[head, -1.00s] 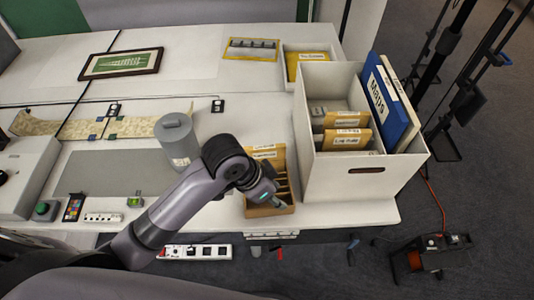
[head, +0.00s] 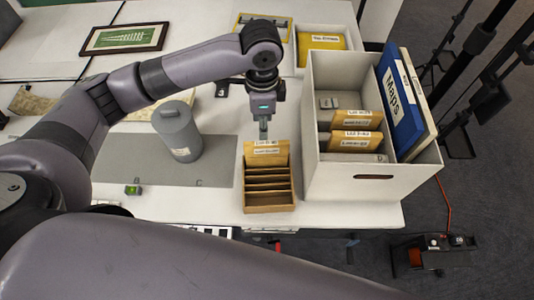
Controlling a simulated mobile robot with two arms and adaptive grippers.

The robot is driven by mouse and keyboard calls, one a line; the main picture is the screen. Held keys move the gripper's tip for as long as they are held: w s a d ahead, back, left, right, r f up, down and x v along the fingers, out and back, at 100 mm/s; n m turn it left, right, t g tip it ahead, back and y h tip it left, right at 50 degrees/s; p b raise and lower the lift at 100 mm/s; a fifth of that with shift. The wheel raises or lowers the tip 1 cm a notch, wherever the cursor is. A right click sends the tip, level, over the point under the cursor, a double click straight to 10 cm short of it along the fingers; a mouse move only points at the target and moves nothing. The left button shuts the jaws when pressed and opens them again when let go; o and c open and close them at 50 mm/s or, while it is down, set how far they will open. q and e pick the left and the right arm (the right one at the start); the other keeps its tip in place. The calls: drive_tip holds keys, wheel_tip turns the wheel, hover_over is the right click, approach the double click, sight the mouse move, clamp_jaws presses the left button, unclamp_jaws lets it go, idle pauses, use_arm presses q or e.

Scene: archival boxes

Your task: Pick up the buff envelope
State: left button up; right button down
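A buff envelope (head: 265,149) with white labels stands upright at the back of the small wooden rack (head: 268,209). Other buff envelopes (head: 357,141) with labels stand inside the large white box (head: 330,186) to the right. I cannot tell from the frame which one the task means. My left gripper (head: 264,131) points down just behind the top of the rack's envelope in the picture. It looks empty. Its fingers show as one narrow shape, so their opening and any contact are unclear. My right gripper is out of view.
A blue "Maps" binder (head: 398,104) stands in the white box's right side. A yellow envelope (head: 319,42) lies in a tray at the back. A grey canister (head: 178,133) stands on the grey mat (head: 150,170) left of the rack. A framed picture (head: 125,38) lies at the back left.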

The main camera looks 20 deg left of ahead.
sight(266, 149)
use_arm(q)
wheel_tip(266, 149, down, 7)
drive_tip(key=shift+f+p, duration=0.2)
drive_tip(key=shift+p, duration=0.35)
drive_tip(key=f, duration=0.1)
drive_tip(key=f+p, duration=0.1)
drive_tip(key=f, duration=0.2)
drive_tip(key=shift+w+d+f+p, duration=0.2)
drive_tip(key=shift+d+f+p, duration=0.05)
drive_tip(key=shift+d+p, duration=0.1)
drive_tip(key=shift+f, duration=0.55)
drive_tip(key=shift+c, duration=0.6)
clamp_jaws()
